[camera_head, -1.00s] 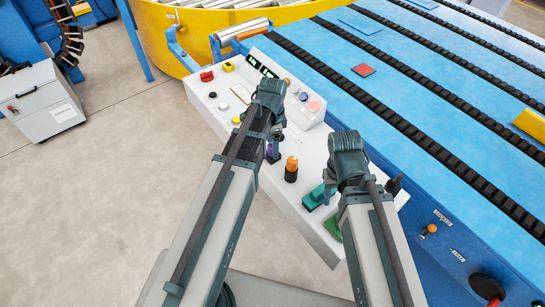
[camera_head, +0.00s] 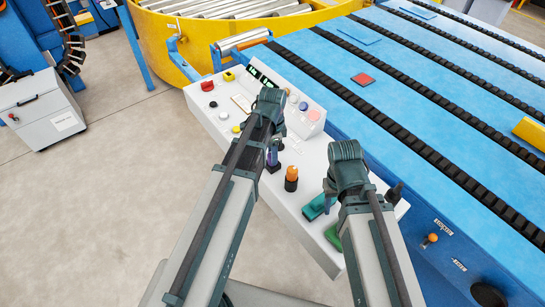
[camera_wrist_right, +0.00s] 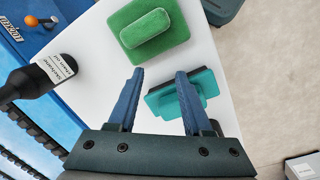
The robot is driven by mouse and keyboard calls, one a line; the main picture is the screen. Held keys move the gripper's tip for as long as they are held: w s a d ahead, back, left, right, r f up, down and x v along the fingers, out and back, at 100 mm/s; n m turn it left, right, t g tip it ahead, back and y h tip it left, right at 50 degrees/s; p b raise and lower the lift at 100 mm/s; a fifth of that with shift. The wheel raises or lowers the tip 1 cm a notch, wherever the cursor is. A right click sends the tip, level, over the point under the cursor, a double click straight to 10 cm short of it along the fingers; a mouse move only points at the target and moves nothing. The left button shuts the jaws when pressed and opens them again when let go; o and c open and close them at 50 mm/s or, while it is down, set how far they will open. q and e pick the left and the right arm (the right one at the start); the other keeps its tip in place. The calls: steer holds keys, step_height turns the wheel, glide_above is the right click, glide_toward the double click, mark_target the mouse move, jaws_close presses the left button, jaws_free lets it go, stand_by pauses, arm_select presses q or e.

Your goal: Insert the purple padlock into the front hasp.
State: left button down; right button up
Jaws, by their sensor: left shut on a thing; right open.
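My left gripper (camera_head: 271,143) hangs over the white console (camera_head: 222,121), mostly hidden behind its own wrist. It is shut on the purple padlock (camera_head: 274,157), of which only a small part shows. The padlock is just above or touching a dark piece (camera_head: 273,168) on the console; I cannot tell whether it is in a hasp, and the front hasp is not clearly visible. My right gripper (camera_head: 328,200) is open and empty over the console's right part. In the right wrist view its fingers (camera_wrist_right: 158,78) are spread near a teal block with a dark base (camera_wrist_right: 182,98).
An orange-topped cylinder (camera_head: 291,178) stands just right of the padlock. A green block (camera_head: 334,236) and a dark bottle (camera_head: 395,193) flank the right arm. Buttons (camera_head: 208,86) line the console's left end. The blue conveyor bed (camera_head: 400,90) rises behind.

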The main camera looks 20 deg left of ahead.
arm_select(q)
step_height(320, 180, up, 10)
steer(key=p, duration=1)
steer(key=c, duration=1.2)
jaws_free()
jaws_close()
step_height(320, 180, down, 2)
steer(key=shift+f+b, duration=0.15)
steer(key=shift+b, duration=1.1)
steer(key=shift+r, duration=0.2)
